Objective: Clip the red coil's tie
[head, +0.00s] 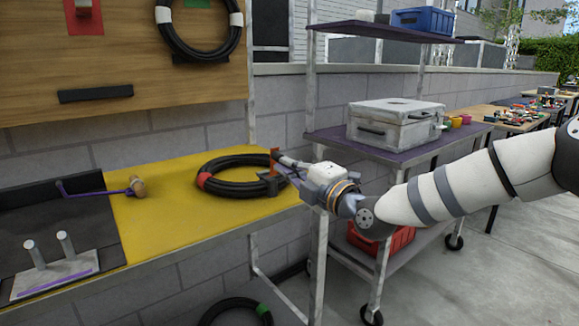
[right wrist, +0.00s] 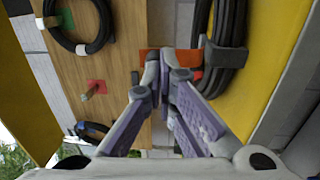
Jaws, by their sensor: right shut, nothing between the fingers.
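A black cable coil (head: 240,192) lies flat on the yellow top (head: 160,215) near its right end. A red band, its tie (head: 204,180), wraps its left side. An orange-red strip (head: 275,157) stands at its right side. My right gripper (head: 280,166) is at that side, its fingers shut and empty. In the right wrist view, the fingertips (right wrist: 160,60) are together in front of the orange-red strip (right wrist: 150,54), partly covering it; contact cannot be told. A grey clip (right wrist: 225,58) sits around the black strands beside it. My left gripper is not in view.
A black coil with white bands (head: 200,50) hangs on the wooden board (head: 110,70). A purple-handled tool (head: 100,190) and a grey two-post fixture (head: 55,270) are at left. A shelf cart with a silver case (head: 395,122) stands at right. A green-banded coil (head: 235,308) is below.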

